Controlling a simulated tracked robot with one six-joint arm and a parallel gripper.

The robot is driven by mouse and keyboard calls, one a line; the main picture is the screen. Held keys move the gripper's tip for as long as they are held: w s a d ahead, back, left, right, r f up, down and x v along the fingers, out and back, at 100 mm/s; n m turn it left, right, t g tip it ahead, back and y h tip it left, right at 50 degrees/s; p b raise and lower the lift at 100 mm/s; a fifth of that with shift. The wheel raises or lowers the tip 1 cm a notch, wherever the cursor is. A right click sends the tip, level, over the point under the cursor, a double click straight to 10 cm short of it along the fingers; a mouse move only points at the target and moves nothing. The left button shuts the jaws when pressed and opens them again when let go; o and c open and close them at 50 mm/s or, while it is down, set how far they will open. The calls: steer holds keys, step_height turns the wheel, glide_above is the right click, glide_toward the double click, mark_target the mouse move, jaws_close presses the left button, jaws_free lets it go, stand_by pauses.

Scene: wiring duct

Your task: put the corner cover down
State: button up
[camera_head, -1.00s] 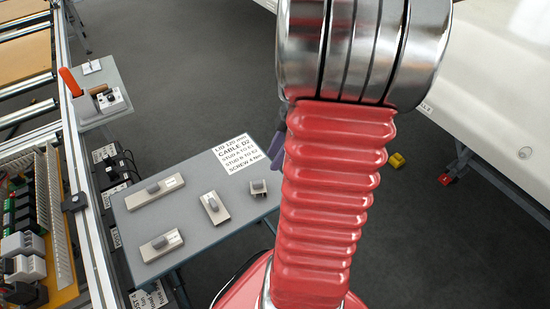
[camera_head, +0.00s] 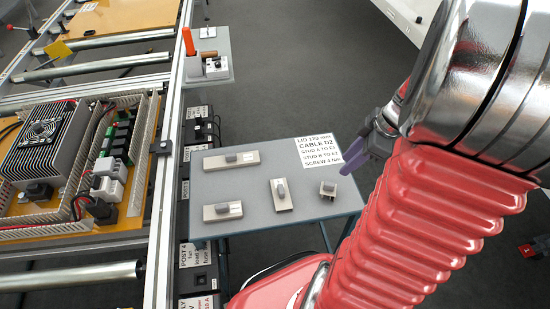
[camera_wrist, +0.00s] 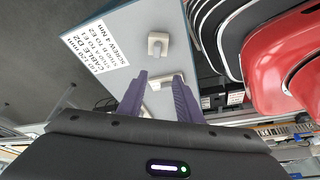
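A small square pale piece with a grey knob, which looks like the corner cover (camera_head: 328,189), rests on the grey table (camera_head: 250,184) near its right edge. In the wrist view this corner cover (camera_wrist: 158,44) lies on the tabletop beyond my fingertips, apart from them. My gripper (camera_head: 358,152) is at the table's right side by the printed sheet, partly hidden behind my arm. In the wrist view my gripper (camera_wrist: 161,76) has its two purple fingers spread, with nothing visibly held between them. A pale lid with a knob (camera_wrist: 168,82) shows on the table beyond the gap.
Three longer lids lie on the table: one at the back (camera_head: 214,160), one at the front (camera_head: 212,213), and one in the middle (camera_head: 282,204). The printed sheet (camera_head: 307,152) lies at the back right. A framed panel with electrical parts (camera_head: 75,165) stands to the left.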

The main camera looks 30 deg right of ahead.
steer(key=a+r+m+t+h, duration=0.1)
steer(key=a+r+m, duration=0.2)
steer(key=a+r, duration=0.2)
steer(key=s+a+r+m+t+h, duration=0.1)
steer(key=a+r+m, duration=0.2)
steer(key=a, duration=0.8)
steer(key=a+r+m+t+h, duration=0.1)
steer(key=a+r+m, duration=0.2)
steer(key=a+r, duration=0.4)
steer(key=shift+s+a, duration=0.25)
steer(key=shift+a, duration=0.45)
